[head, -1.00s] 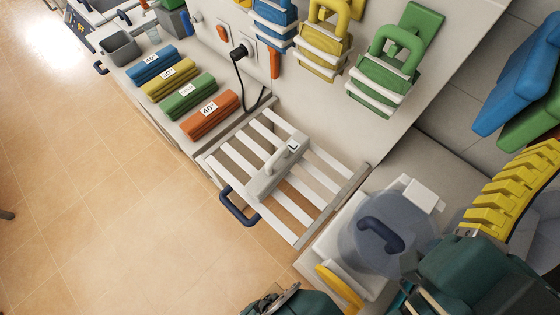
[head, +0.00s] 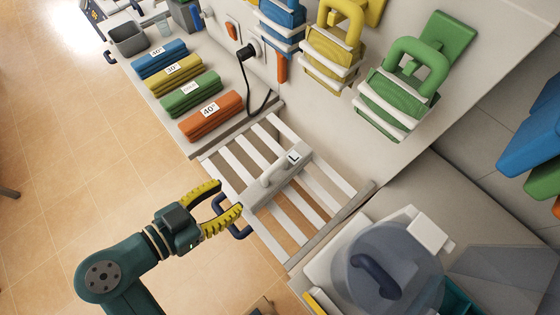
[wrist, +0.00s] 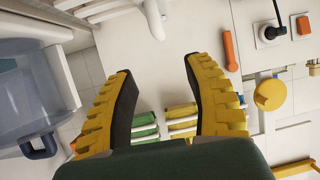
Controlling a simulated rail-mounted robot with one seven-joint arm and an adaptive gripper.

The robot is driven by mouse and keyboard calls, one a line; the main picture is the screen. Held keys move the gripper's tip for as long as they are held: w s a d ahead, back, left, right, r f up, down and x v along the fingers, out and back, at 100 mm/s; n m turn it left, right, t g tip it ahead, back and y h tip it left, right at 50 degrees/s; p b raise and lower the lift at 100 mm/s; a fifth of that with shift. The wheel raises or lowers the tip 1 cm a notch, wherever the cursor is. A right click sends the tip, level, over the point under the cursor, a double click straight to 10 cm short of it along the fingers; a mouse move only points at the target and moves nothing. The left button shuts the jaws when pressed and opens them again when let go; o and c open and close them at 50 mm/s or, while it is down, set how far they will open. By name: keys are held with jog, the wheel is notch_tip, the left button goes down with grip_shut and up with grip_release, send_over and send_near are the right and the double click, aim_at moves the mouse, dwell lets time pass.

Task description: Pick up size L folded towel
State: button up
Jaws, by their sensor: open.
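A light grey piece with a raised loop handle and a tag reading L (head: 293,157) lies on the slatted rack (head: 283,226). It is the only thing I see marked L; I cannot tell whether it is a folded towel.
Folded bundles in blue (head: 160,60), yellow (head: 174,76), green (head: 189,94) and orange (head: 210,116) line the counter, several with temperature tags. Blue, yellow and green clamped pieces hang on the wall. A translucent tub (head: 385,265) stands right of the rack. Open tiled floor lies left.

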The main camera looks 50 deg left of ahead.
aim_at(273, 167)
jog(key=b+x, duration=0.1)
jog(key=x, duration=0.9)
jog(key=shift+w+f, duration=0.15)
jog(key=shift+f, duration=0.05)
jog(key=x, duration=0.2)
jog(key=b+x, duration=0.1)
jog(key=x, duration=0.2)
jog(key=shift+w+r, duration=0.2)
jog(key=shift+w, duration=0.2)
jog(key=shift+c, duration=0.3)
grip_shut()
